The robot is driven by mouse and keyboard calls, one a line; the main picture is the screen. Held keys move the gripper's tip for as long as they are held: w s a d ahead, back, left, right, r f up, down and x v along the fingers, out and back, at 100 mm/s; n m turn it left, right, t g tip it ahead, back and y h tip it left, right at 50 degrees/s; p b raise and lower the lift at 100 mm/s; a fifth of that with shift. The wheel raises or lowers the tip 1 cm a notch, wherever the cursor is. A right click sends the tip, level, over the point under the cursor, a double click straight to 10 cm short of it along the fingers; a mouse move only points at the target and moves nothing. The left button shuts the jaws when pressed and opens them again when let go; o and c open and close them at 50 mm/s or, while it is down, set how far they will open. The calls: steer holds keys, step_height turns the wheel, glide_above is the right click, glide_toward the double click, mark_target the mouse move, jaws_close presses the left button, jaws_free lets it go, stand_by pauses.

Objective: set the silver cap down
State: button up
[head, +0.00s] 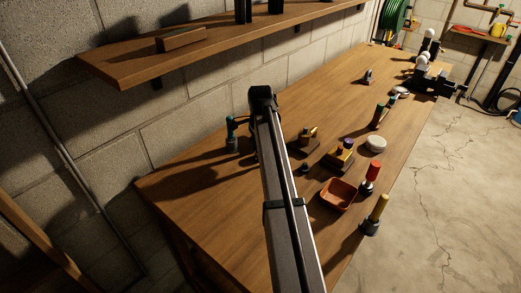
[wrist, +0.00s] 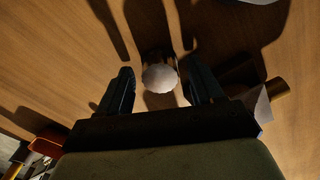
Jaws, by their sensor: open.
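A pale, silvery round cap (wrist: 160,77) shows in the wrist view, between the two fingers of my gripper (wrist: 157,68). The fingers are spread, with a visible gap on either side of the cap. Small dark parts show just behind the cap; I cannot tell what it rests on. In the head view my arm reaches up over the workbench (head: 215,210), and I cannot make out the cap or fingers there.
A teal-topped item (head: 232,135) stands left of my arm. To the right are a brass piece on a block (head: 308,140), an orange tray (head: 338,194), a pale disc (head: 376,144), a red-handled tool (head: 369,178) and a yellow-handled tool (head: 375,214). A shelf (head: 200,50) overhangs behind.

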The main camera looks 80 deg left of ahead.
step_height(320, 180, up, 12)
steer(key=shift+r, duration=0.15)
stand_by(0.4)
